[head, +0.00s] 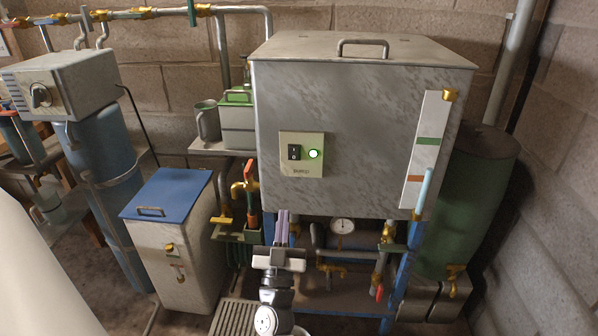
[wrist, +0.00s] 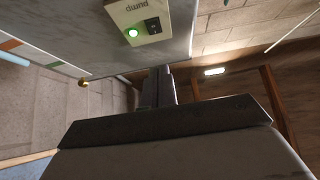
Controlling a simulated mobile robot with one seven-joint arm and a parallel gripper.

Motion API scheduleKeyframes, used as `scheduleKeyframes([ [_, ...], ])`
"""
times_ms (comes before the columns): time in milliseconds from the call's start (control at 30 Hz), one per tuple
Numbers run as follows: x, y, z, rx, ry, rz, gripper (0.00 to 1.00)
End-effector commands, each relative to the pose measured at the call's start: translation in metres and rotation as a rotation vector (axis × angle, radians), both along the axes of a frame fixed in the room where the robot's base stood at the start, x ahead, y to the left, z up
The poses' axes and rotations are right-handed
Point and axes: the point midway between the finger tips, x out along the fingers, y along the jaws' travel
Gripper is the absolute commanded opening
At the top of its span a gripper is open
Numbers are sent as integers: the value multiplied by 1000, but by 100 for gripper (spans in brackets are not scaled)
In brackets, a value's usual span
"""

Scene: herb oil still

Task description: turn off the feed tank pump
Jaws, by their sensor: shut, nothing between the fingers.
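The pump switch plate (head: 301,154) is a cream panel on the front of the grey metal feed tank (head: 350,110). It carries a black rocker switch (head: 294,152) on the left and a lit green lamp (head: 313,154) on the right. The word on the plate reads "pump" in the wrist view, where the plate (wrist: 140,22) appears upside down with its lamp (wrist: 133,33) glowing green. My gripper (head: 282,218) is shut and empty. In the head view it shows below the plate, apart from the switch.
A level strip (head: 426,150) with green and orange bands is on the tank's right front. A gauge (head: 342,226) and valves sit under the tank. A blue-lidded bin (head: 168,193) stands left, a green cylinder (head: 468,200) right. Pipes with a brass tap (head: 245,187) stand near my gripper's left.

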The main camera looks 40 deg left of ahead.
Motion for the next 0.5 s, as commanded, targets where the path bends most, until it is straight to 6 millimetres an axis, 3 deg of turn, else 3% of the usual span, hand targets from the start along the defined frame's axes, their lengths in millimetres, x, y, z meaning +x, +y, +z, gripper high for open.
scheduleKeyframes([
  [267, 1, 1, 3, 2, -1, 1, 0],
  [500, 21, 14, 24, 5, -4, 2, 0],
])
